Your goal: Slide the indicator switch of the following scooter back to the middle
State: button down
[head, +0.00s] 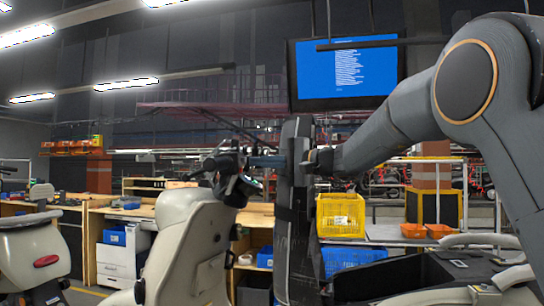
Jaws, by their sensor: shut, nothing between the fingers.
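Another cream scooter (35,250) with a red reflector stands at the far left. Parts of a pale frame (485,240) show at lower right. A yellow crate (341,215) stands above a blue crate (350,258) behind my arm. Workbenches (95,210) line the back; a blue screen (345,72) hangs above.

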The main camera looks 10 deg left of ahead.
jog(key=shift+x, duration=0.8)
jog(key=shift+s+b, duration=0.15)
jog(key=shift+b, duration=0.15)
jog(key=shift+s+b, duration=0.7)
jog(key=shift+b, duration=0.55)
jog(key=shift+d, duration=0.1)
